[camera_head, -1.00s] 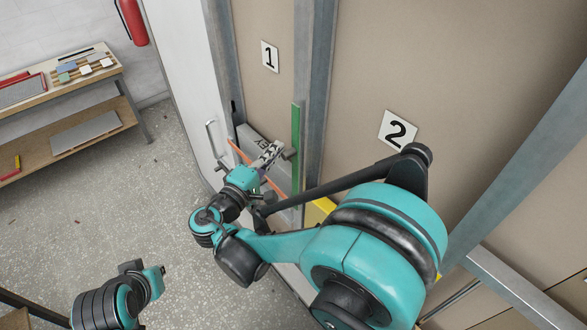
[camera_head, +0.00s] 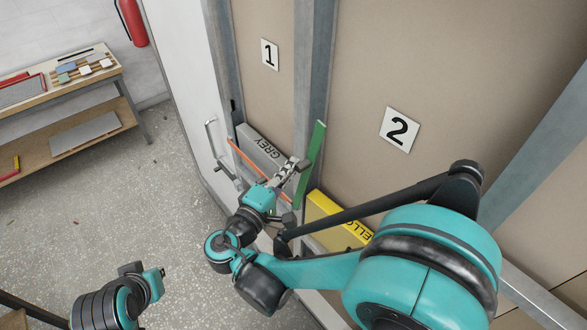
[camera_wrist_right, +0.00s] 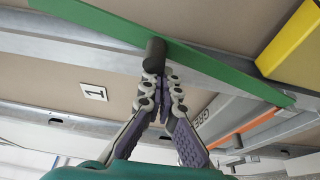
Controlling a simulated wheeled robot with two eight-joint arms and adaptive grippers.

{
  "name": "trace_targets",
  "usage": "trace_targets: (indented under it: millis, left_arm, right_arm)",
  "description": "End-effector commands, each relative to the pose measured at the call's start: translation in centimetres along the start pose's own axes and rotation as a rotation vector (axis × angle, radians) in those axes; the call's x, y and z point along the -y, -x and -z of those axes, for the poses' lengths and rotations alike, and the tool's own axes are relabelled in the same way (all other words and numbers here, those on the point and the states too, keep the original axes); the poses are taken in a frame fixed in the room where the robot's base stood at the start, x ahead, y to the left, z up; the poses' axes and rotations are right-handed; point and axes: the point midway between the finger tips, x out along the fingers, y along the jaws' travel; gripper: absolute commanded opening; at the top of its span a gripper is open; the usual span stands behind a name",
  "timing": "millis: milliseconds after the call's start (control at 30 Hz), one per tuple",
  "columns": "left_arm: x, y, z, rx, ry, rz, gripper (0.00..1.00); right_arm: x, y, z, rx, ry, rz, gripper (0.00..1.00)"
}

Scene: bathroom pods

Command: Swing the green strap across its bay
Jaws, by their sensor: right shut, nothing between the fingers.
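The green strap (camera_head: 312,160) is a flat bar at the post between bays 1 and 2. It leans, its top end to the right, away from the post. In the right wrist view the green strap (camera_wrist_right: 215,68) runs diagonally and carries a dark round knob (camera_wrist_right: 155,54). My right gripper (camera_head: 294,166) is at the strap, on the bay 1 side. In its wrist view its fingers (camera_wrist_right: 161,82) are shut on nothing, their tips right at the knob. Part of my left arm shows at the lower left, but its fingers do not.
An orange strap (camera_head: 258,166) slants across bay 1 before a grey box (camera_head: 262,148). A yellow box (camera_head: 335,220) stands low in bay 2, partly behind my right arm. A white door with a handle (camera_head: 211,135) is left. A workbench (camera_head: 60,88) stands far left; floor between is clear.

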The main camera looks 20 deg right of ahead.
Motion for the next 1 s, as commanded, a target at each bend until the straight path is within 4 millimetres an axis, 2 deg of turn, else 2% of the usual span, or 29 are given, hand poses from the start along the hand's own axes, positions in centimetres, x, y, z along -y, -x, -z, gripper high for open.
trace_targets:
  millis: [833,1000]
  left_arm:
    - [0.0,-0.9,-0.6,0.000,0.000,0.000,0.00]
    - [0.0,-0.8,-0.6,0.000,0.000,0.000,0.00]
  right_arm:
    - [1.8,2.3,-6.2,-0.001,0.000,0.000,0.00]
    - [1.7,2.2,-6.0,0.000,0.000,0.000,0.00]
